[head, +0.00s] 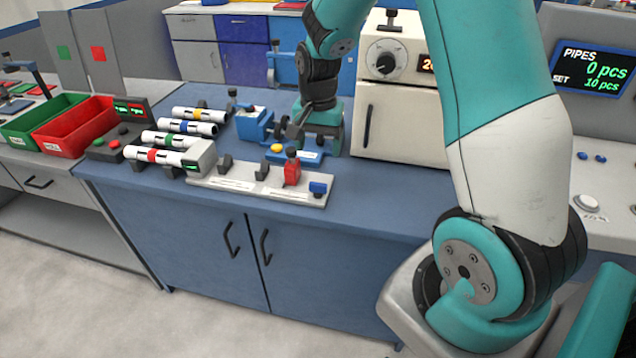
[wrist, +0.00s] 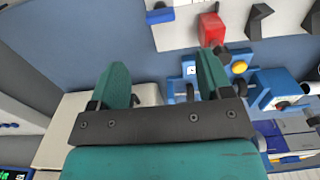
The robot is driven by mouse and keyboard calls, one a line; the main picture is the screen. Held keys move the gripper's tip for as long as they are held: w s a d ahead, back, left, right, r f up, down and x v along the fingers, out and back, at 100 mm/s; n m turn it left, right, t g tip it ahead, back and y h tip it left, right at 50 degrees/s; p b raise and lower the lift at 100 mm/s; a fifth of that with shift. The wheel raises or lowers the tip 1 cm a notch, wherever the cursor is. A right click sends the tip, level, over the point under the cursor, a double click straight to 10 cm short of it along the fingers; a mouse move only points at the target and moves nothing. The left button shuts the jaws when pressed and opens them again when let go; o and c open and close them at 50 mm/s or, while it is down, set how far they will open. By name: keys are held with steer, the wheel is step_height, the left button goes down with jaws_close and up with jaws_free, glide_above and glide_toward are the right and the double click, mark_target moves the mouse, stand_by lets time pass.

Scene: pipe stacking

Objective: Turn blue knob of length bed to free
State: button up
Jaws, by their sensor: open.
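The length bed (head: 240,184) is a long pale rail at the front of the blue bench, with dark supports and a red stop block (head: 292,170). Its blue knob (head: 318,188) sits at the right end. In the wrist view the blue knob (wrist: 160,16) is near the top edge, beyond the fingertips, with the red stop block (wrist: 211,28) to its right. I cannot tell which setting the knob is on. My gripper (wrist: 163,72) is open and empty, its two teal fingers apart. In the head view my gripper (head: 322,118) is behind the bed, apart from the knob.
A blue vise-like fixture (head: 254,124) and a yellow button (head: 277,148) lie close to my gripper. A cream oven-like cabinet (head: 400,120) stands to the right. Several white pipes (head: 185,128) lie at the left. The bench is clear right of the bed.

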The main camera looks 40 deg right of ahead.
mark_target(318, 183)
step_height(318, 183, down, 12)
steer(key=shift+r, duration=0.2)
steer(key=c, duration=0.9)
